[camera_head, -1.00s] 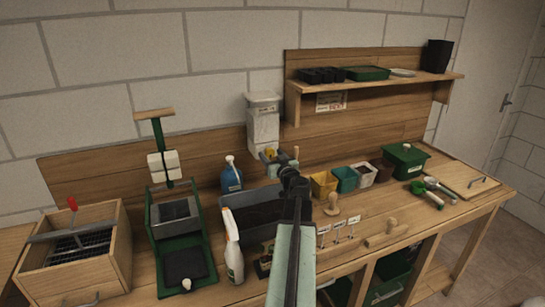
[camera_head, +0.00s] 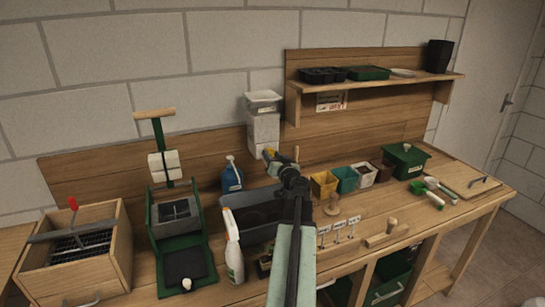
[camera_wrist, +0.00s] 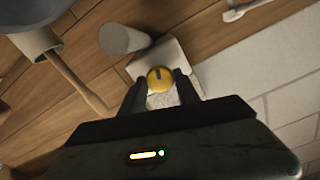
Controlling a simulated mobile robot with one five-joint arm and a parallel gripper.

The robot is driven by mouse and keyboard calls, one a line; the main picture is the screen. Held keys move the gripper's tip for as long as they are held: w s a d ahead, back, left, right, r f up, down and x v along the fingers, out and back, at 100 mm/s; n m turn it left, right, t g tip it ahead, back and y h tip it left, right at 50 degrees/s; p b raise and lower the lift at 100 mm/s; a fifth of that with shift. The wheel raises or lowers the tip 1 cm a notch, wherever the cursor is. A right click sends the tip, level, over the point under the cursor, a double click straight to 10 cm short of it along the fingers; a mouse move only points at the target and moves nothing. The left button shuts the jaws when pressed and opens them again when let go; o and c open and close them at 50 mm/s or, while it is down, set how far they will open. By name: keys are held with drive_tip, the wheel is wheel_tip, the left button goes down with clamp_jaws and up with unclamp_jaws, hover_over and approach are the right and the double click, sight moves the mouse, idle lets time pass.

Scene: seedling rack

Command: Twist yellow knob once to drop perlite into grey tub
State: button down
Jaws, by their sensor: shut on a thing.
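The yellow knob (camera_wrist: 160,78) sits between the two fingertips of my gripper (camera_wrist: 163,88) in the wrist view, with a short dark mark on its face. My gripper is shut on it. In the head view the knob (camera_head: 268,153) shows small at the front of the pale dispenser (camera_head: 264,128), which stands against the wooden back panel. My gripper (camera_head: 276,160) reaches it from the front right. The grey tub (camera_head: 232,222) stands on the bench below and in front of the dispenser. My arm covers its right part. The inside of the tub looks dark; I cannot make out perlite there.
Several small pots, such as a yellow one (camera_head: 323,186), line the bench to the right. A shelf (camera_head: 375,83) overhangs at the upper right.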

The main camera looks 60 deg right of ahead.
drive_tip(key=m, duration=1.1)
drive_tip(key=shift+m, duration=1.6)
drive_tip(key=c, duration=0.9)
unclamp_jaws()
drive_tip(key=v, duration=0.8)
